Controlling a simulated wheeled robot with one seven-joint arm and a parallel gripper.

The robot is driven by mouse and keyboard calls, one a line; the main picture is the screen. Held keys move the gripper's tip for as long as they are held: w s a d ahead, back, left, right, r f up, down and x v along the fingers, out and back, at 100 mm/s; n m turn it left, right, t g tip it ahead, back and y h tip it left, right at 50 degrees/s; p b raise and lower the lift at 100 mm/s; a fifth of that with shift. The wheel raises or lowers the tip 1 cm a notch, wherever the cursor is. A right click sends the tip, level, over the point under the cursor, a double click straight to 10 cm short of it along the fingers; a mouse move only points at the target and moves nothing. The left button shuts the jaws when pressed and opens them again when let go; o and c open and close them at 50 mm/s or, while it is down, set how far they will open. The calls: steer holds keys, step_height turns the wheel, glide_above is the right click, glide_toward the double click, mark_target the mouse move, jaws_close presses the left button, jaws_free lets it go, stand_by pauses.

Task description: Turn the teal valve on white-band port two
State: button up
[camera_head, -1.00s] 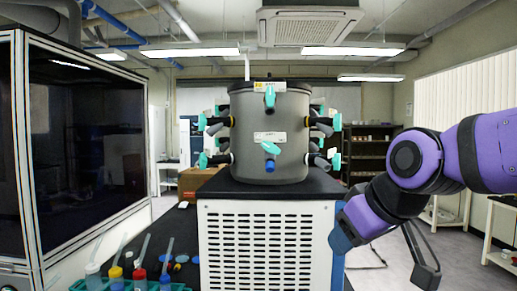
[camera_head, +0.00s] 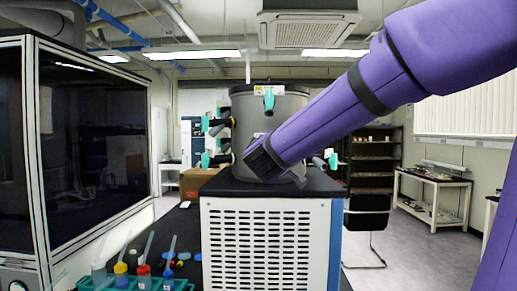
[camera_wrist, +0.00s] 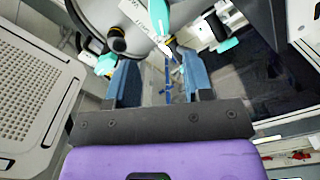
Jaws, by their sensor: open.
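The grey drum (camera_head: 243,108) with several ports stands on the dryer's black top. A teal valve (camera_head: 269,98) hangs on its upper front port; others show at its left (camera_head: 205,124) and lower right (camera_head: 333,161). My purple arm crosses the lower front and hides the port there. In the wrist view, my gripper (camera_wrist: 161,70) is open and empty, with two blue fingers. A teal valve (camera_wrist: 158,14) beside a white label lies just beyond the fingertips. Another teal valve (camera_wrist: 106,65) is by the left finger, and one (camera_wrist: 228,45) is right. I cannot tell which port has a white band.
The white vented dryer cabinet (camera_head: 265,245) stands below the drum. A glass-fronted cabinet (camera_head: 95,140) is at left. A teal rack (camera_head: 132,287) with several coloured bottles is at the front left. A chair (camera_head: 366,222) and table (camera_head: 432,196) are at right, with open floor between.

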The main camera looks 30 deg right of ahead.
steer(key=x, duration=1)
steer(key=shift+w+d, duration=0.25)
jaws_close()
